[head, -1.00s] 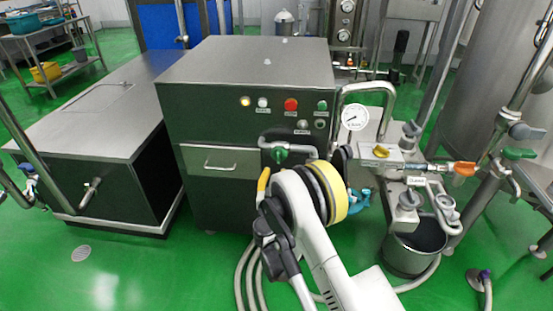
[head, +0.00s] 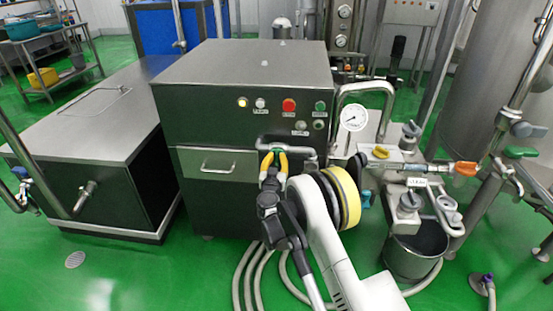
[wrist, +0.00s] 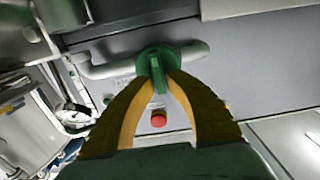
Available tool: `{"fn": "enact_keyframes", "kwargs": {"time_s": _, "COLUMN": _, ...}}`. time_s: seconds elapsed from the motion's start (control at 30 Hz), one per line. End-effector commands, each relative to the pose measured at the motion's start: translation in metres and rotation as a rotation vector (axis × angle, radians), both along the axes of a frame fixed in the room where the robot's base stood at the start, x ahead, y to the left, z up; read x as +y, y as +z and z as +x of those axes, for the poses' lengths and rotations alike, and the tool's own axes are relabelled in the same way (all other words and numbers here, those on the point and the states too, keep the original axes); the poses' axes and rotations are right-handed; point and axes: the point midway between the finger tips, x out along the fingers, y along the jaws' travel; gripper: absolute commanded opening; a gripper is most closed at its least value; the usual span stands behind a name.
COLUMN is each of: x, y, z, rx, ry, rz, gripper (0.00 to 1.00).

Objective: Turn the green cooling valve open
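The green cooling valve (wrist: 157,62) sits on a grey pipe on the front of the dark machine. In the wrist view its narrow green handle points toward me, between my fingertips. My gripper (wrist: 159,84) has two yellow-edged fingers that close in on both sides of this handle and appear to touch it. In the head view my gripper (head: 273,154) is at the pipe on the machine's front, right of the drawer handle. There the fingers hide most of the valve.
The dark machine (head: 240,70) has a red button (head: 289,105) and lamps above the valve. A pressure gauge (head: 353,118), pipes and a yellow-handled valve (head: 381,152) stand to the right. A grey bucket (head: 414,250) and hoses (head: 254,275) are on the green floor.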

Motion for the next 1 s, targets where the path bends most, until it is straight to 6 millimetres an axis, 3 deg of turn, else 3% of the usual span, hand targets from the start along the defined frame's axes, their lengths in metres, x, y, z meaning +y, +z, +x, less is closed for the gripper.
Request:
{"fn": "enact_keyframes", "kwargs": {"time_s": 0.53, "x": 0.0012, "y": 0.0, "z": -0.0001, "rx": 0.002, "ry": 0.0, "rz": -0.072, "gripper": 0.0}}
{"fn": "enact_keyframes", "kwargs": {"time_s": 1.0, "x": 0.0067, "y": -0.0016, "z": 0.0002, "rx": 0.016, "ry": 0.0, "rz": -0.459, "gripper": 0.0}}
